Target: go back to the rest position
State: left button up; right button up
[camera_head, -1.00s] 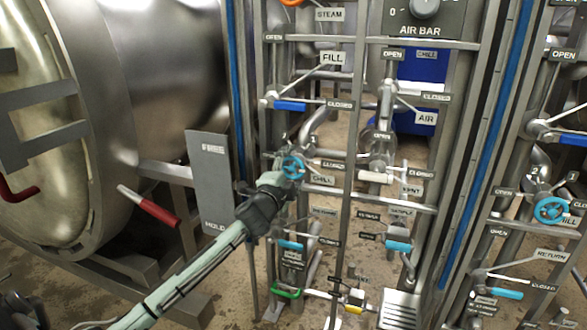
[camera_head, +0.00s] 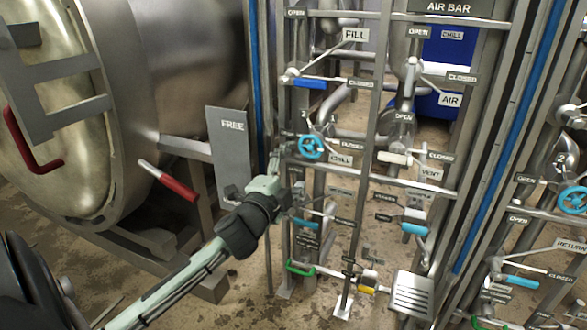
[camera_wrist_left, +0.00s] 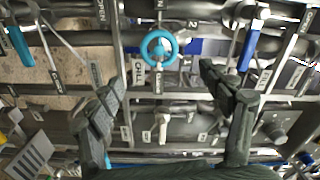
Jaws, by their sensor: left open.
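My left gripper (camera_head: 277,168) is in the middle of the head view, just left of and below the blue CHILL handwheel (camera_head: 311,146). The wheel shows whole and clear of the fingers in the head view. In the left wrist view, the gripper's fingers (camera_wrist_left: 165,88) are spread wide with nothing between them. There the blue handwheel (camera_wrist_left: 159,48) lies beyond the fingertips, apart from them. My right gripper is not in view.
A valve rack stands ahead, with a blue FILL lever (camera_head: 310,83), a white VENT lever (camera_head: 392,158) and several pipes. A grey plate marked FREE (camera_head: 230,150) and a red-handled lever (camera_head: 178,187) are left of the gripper. The steel vessel (camera_head: 190,70) fills the upper left.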

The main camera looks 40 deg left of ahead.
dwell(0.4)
pick_arm(q)
jog(key=s+f+n+g+p, duration=0.2)
jog(key=s+f+n+g, duration=0.2)
jog(key=f, duration=0.6)
jog(key=s+d+f+n+g+h+p, duration=0.1)
jog(key=s+d+f+n+g+p, duration=0.1)
jog(key=s+d+f+g, duration=0.3)
jog(key=s+d+f+n+g+h+p, duration=0.1)
jog(key=s+d+f+n+g, duration=0.3)
jog(key=s+f, duration=1)
jog(key=s+d+p, duration=0.1)
jog(key=d, duration=0.1)
jog(key=shift+s+d+f+n+g+h, duration=0.25)
jog(key=shift+s+d+n+g+h, duration=0.05)
jog(key=shift+s+g+h, duration=0.1)
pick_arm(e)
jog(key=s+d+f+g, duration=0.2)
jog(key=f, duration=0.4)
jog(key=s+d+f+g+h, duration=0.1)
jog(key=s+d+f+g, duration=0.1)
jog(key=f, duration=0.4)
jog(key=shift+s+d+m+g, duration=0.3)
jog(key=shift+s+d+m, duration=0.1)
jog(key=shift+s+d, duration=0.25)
